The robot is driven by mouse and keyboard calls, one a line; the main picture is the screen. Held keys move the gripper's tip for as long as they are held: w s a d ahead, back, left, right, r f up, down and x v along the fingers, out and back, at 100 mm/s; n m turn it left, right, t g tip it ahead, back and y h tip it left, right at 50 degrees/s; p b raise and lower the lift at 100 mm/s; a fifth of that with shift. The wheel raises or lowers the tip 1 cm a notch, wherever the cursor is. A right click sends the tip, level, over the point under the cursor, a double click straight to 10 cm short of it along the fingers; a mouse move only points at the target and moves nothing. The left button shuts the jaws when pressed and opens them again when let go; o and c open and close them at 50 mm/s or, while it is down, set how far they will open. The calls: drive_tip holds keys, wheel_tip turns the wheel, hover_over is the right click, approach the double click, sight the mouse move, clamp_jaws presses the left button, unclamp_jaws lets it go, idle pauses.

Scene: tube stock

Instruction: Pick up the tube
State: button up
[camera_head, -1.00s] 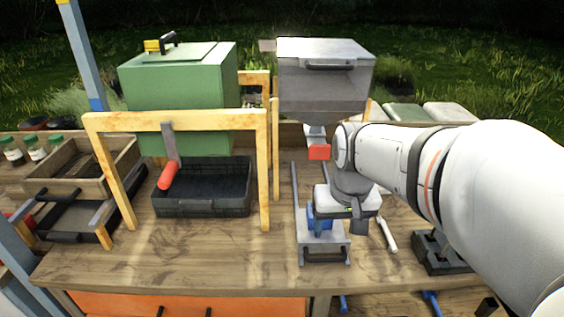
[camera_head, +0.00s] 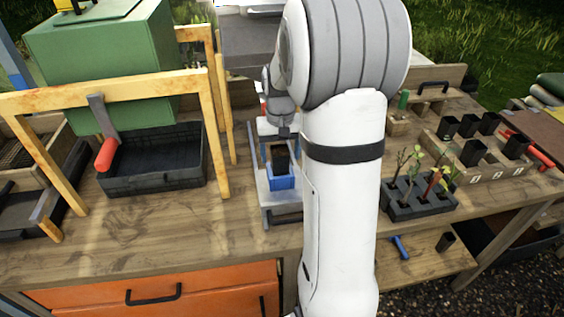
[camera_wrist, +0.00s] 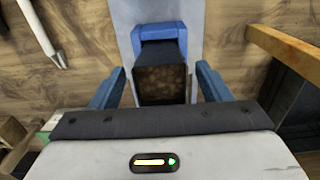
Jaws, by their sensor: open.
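A black square tube (camera_wrist: 162,52) with brown soil in its open top stands against a blue holder (camera_wrist: 158,32) in the wrist view. In the head view the tube (camera_head: 281,160) is in the blue holder (camera_head: 281,183) on a grey metal stand (camera_head: 262,203). My gripper (camera_wrist: 160,86) is open, with one blue finger on each side of the tube in the wrist view. In the head view my gripper is small and partly hidden at the top of the tube.
A yellow wooden frame (camera_head: 110,88), a green box (camera_head: 95,50) and a black tray (camera_head: 155,178) are at left. A black seedling block (camera_head: 418,208) and a wooden rack of black tubes (camera_head: 480,172) are at right. Bare bench lies at front left.

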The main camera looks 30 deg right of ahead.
drive_tip(key=shift+f, duration=1.4)
drive_tip(key=shift+c, duration=0.4)
drive_tip(key=c, duration=1.1)
